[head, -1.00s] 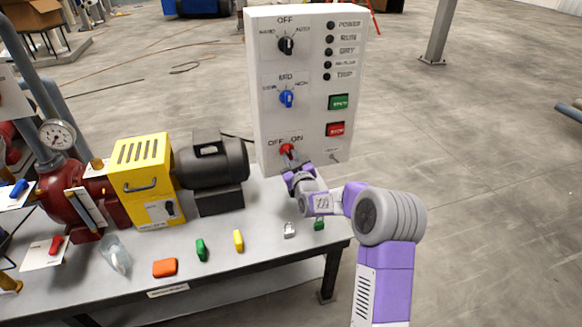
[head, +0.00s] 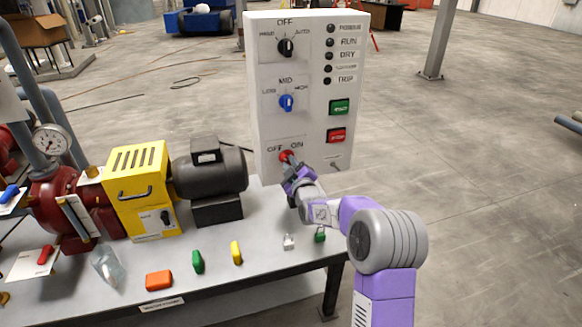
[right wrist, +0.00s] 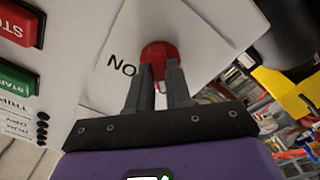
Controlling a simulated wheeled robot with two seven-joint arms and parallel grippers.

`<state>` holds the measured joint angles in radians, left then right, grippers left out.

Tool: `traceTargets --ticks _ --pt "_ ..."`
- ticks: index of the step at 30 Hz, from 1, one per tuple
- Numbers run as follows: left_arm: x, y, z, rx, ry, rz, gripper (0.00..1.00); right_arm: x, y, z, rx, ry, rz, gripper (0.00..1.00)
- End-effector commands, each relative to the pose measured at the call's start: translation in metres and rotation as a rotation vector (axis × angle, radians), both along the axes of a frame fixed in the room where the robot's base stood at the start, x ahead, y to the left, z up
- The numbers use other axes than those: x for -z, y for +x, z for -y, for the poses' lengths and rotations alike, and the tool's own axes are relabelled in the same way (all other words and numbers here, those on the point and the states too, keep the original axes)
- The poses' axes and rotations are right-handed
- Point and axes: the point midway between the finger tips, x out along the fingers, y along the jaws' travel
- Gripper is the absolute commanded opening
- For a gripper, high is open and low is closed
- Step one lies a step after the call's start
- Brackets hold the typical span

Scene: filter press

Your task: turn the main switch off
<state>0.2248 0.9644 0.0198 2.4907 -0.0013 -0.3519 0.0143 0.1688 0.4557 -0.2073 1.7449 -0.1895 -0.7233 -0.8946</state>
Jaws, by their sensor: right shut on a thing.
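The main switch is a red knob (head: 285,156) low on the left of the white control panel (head: 313,125), under the OFF and ON labels. It also shows in the right wrist view (right wrist: 158,55), with the ON label upside down beside it. My right gripper (head: 291,165) is shut on the red knob. In the right wrist view its two fingers (right wrist: 161,78) stand on either side of the knob. The fingers and wrist hide part of the knob, so its exact pointing is unclear. My left gripper is not in view.
Above the switch are a blue selector (head: 286,103) and a black selector (head: 286,47). Green (head: 338,107) and red (head: 336,135) buttons sit at the right. A padlock (head: 289,241), coloured pieces, a yellow guard (head: 141,185) and a motor (head: 207,172) are on the bench (head: 217,285).

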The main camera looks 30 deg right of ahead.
Motion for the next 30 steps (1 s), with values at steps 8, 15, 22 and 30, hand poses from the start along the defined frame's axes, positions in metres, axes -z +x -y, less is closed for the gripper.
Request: traceTargets --ticks 8,15,22,30 --pt "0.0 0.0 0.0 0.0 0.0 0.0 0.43 0.0 0.0 0.001 0.001 -0.006 -0.002 0.0" --pt "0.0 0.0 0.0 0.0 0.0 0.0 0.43 0.0 0.0 0.001 0.001 -0.004 -0.002 0.45" --pt "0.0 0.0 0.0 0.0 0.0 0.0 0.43 0.0 0.0 0.0 0.0 -0.003 -0.001 0.45" --pt "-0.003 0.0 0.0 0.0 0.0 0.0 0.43 -0.001 -0.021 -0.005 0.0 -0.002 -0.002 0.45"
